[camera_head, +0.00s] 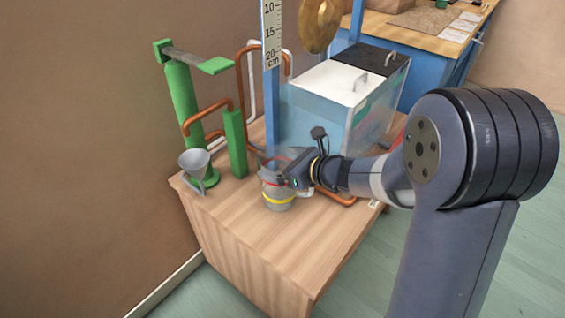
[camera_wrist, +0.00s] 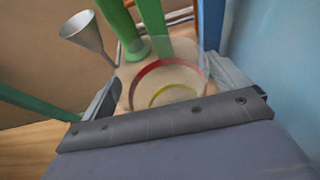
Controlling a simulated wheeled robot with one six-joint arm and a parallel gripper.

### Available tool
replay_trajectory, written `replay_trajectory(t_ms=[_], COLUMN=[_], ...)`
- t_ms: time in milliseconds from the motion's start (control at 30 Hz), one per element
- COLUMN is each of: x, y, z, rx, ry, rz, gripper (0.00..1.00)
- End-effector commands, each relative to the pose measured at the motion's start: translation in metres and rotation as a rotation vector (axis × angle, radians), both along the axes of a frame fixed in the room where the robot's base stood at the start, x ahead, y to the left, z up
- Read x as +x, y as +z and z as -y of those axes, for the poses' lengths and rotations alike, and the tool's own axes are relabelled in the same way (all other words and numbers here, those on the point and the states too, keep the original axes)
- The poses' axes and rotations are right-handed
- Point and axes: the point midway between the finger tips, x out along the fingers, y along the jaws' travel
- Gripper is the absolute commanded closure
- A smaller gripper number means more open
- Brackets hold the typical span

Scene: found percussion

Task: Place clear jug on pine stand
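The clear jug (camera_head: 278,197) has a red band and a yellow band. It is upright on or just above the pale wood top of the bench in front of me. My gripper (camera_head: 289,182) is at the jug from the right. In the wrist view the jug (camera_wrist: 165,88) lies between the two fingers of my gripper (camera_wrist: 165,82), one on each side. Whether both fingers press on it is unclear. I cannot pick out a separate pine stand; the wooden bench (camera_head: 255,240) is the nearest pale wood piece.
A grey funnel (camera_head: 194,162) and green posts (camera_head: 182,100) with copper pipes stand left of the jug. A clear tank (camera_head: 350,95) with a white and black lid stands behind. A blue post with a ruler (camera_head: 271,35) rises nearby. The bench's front is clear.

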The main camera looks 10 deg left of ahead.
Motion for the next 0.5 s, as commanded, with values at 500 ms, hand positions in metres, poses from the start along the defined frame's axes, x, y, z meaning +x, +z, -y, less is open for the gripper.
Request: replay_trajectory(t_ms=[500], x=[-0.007], y=[0.012], z=[0.013], rx=[0.0], ry=[-0.002], rz=[0.001], gripper=[0.0])
